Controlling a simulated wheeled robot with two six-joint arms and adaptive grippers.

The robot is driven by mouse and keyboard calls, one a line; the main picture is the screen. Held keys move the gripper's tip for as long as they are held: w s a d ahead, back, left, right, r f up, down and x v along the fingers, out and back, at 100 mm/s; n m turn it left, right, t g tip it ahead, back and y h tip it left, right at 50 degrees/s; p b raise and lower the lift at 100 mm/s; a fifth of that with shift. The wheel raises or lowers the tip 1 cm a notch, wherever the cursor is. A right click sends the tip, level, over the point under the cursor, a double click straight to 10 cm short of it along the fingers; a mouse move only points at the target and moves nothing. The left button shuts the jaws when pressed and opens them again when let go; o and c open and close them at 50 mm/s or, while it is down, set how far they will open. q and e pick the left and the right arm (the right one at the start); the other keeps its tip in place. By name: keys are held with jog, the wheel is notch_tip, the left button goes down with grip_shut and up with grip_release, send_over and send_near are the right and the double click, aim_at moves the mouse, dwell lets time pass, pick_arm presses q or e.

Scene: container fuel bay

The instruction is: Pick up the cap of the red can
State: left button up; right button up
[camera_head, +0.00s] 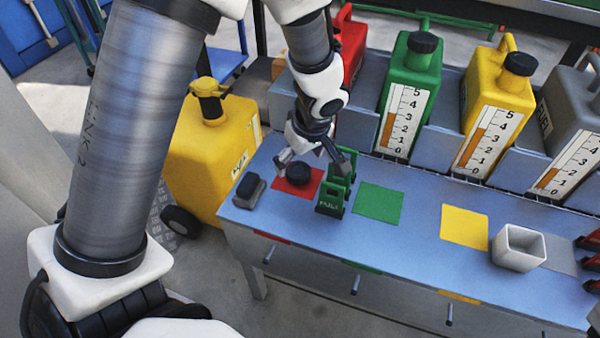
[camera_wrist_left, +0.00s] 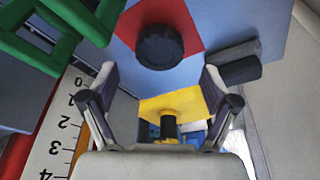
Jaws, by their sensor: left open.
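A round black cap (camera_head: 298,173) lies on the red square (camera_head: 304,190) near the left end of the blue bench. It also shows in the left wrist view (camera_wrist_left: 160,46), beyond the fingertips. My left gripper (camera_head: 312,162) is open and empty above the bench, close over the cap, with a finger to either side in the head view. In the left wrist view the open fingers (camera_wrist_left: 160,80) stand apart below the cap. My right gripper is not in view.
A green PULL holder (camera_head: 331,198) stands just right of the cap; a grey-black block (camera_head: 248,190) lies left. Green (camera_head: 412,75), yellow (camera_head: 495,100) and grey cans stand behind. A white square cup (camera_head: 519,248) is at right. The green (camera_head: 378,203) and yellow squares are clear.

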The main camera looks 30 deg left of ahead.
aim_at(298, 169)
pick_arm(q)
jog(key=b+x, duration=0.1)
jog(key=x, duration=0.1)
jog(key=b+x, duration=0.1)
jog(key=x, duration=0.1)
jog(key=shift+d+f, duration=0.2)
jog(key=shift+f, duration=0.1)
jog(key=shift+r, duration=0.1)
jog(key=c, duration=1)
jog(key=shift+c, duration=0.2)
